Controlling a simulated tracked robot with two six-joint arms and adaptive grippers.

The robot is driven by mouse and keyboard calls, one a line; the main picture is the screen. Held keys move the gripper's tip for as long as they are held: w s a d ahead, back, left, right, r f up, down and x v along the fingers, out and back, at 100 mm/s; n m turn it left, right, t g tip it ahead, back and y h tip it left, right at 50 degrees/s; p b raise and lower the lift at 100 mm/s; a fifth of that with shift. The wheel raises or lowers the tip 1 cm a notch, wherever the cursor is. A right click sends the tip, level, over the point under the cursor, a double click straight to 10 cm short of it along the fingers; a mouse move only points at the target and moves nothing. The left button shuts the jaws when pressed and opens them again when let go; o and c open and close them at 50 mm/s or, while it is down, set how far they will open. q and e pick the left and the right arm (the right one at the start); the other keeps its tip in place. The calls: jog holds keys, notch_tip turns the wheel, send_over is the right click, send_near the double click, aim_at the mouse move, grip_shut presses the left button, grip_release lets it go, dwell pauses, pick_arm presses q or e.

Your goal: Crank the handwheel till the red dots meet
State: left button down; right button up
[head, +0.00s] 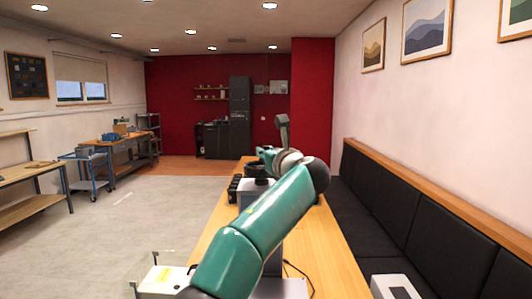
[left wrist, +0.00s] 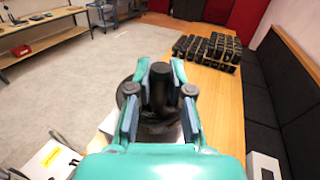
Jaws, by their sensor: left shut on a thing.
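My left gripper (left wrist: 158,76) is shut on the dark upright handle (left wrist: 158,92) of the handwheel. One teal-and-grey finger lies on each side of the handle. The dark round rim of the handwheel (left wrist: 153,131) shows just below the fingers, largely hidden by the gripper. In the head view my teal left arm hides most of the laser marker; a grey upright part of it (head: 246,194) shows behind the arm, above the table. No red dots can be made out in either view. My right gripper is not in view.
The wooden table (head: 330,262) runs away from me, with several black blocks (left wrist: 207,48) on it. A white box (head: 395,287) stands at its near right. A black padded bench (head: 400,215) lines the right wall. The floor to the left (head: 150,215) is largely clear.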

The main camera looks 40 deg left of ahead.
pick_arm(q)
jog(key=c, duration=1)
grip_release()
jog(key=shift+w, duration=0.1)
jog(key=shift+c, duration=0.2)
jog(key=shift+d, duration=0.15)
jog(key=v, duration=1.2)
